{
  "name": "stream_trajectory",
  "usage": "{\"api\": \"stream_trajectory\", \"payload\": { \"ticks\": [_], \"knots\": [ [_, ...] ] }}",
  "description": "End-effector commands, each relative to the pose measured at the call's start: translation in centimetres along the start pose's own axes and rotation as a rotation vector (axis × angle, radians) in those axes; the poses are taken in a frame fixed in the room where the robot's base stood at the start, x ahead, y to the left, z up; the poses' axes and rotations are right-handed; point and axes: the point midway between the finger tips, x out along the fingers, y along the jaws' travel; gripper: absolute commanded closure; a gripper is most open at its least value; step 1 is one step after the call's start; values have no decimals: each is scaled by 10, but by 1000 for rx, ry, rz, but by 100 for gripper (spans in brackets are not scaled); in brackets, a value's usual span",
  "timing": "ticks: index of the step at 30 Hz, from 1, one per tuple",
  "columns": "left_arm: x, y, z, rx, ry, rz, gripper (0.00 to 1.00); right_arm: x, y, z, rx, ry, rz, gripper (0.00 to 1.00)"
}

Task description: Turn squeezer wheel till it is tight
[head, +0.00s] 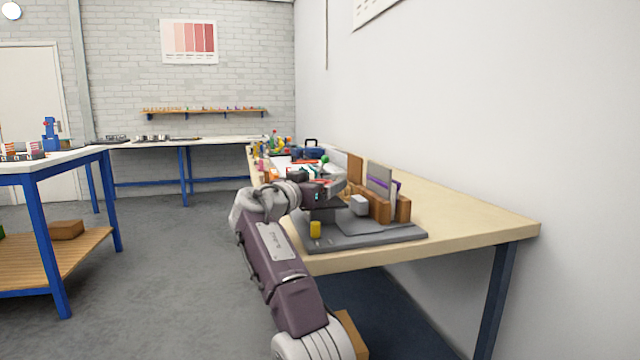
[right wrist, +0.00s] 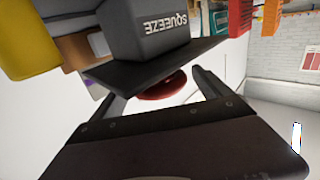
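In the right wrist view the squeezer shows as a dark block (right wrist: 150,32) marked "SQUEEZE", its lettering upside down, with a flat dark plate below it. A dark red round wheel (right wrist: 163,86) lies beyond that plate, partly covered by it. My right gripper (right wrist: 158,92) is open, one finger on each side of the wheel in the picture. I see no clear contact with it. In the head view my right gripper (head: 328,188) is over the grey base (head: 385,238) on the bench; it hides the wheel there. My left gripper is not in view.
A yellow cylinder (head: 315,229) stands at the base's front left. Brown blocks and an upright grey panel (head: 379,180) stand behind. Coloured items and a blue case (head: 310,151) crowd the bench's far end. The bench's right side (head: 470,218) is clear, beside a white wall.

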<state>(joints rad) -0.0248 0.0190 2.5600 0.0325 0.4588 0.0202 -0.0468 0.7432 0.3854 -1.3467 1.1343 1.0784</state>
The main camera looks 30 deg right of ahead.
Motion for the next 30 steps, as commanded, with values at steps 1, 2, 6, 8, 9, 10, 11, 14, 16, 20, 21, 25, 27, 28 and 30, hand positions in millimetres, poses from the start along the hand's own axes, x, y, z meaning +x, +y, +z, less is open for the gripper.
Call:
{"api": "stream_trajectory", "payload": {
  "ticks": [1, 2, 6, 8, 9, 10, 11, 14, 16, 20, 21, 25, 27, 28, 30],
  "knots": [
    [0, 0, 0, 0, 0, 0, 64, 0, 0, 0, 0, 0, 0, 12],
    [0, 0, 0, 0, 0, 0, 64, 0, 0, 0, 0, 1, 0, 12],
    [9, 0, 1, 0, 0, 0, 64, -11, -1, 3, 1, 1, -2, 12],
    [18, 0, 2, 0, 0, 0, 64, -24, -1, 5, 3, 1, -4, 12],
    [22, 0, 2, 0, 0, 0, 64, -33, -2, 5, 1, 1, -6, 12],
    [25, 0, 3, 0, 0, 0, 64, -40, -1, 5, 2, 1, -5, 12],
    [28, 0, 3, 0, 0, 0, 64, -48, -1, 5, 1, 1, -6, 12],
    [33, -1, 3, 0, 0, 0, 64, -68, -1, 4, 0, 1, -4, 12],
    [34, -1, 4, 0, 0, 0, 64, -79, -1, 2, 0, 0, -4, 12],
    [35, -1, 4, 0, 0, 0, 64, -90, 0, 1, 1, 1, -1, 12],
    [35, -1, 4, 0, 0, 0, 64, -91, 0, 0, 1, 1, -1, 12],
    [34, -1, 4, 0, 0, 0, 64, -91, 0, 0, 1, 1, 0, 12],
    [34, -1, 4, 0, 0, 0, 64, -91, 0, 0, 0, 0, 0, 12],
    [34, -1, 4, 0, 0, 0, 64, -91, 0, 0, 0, 0, 0, 12],
    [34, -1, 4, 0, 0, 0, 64, -91, 0, 0, 0, 0, 0, 12]
  ]
}}
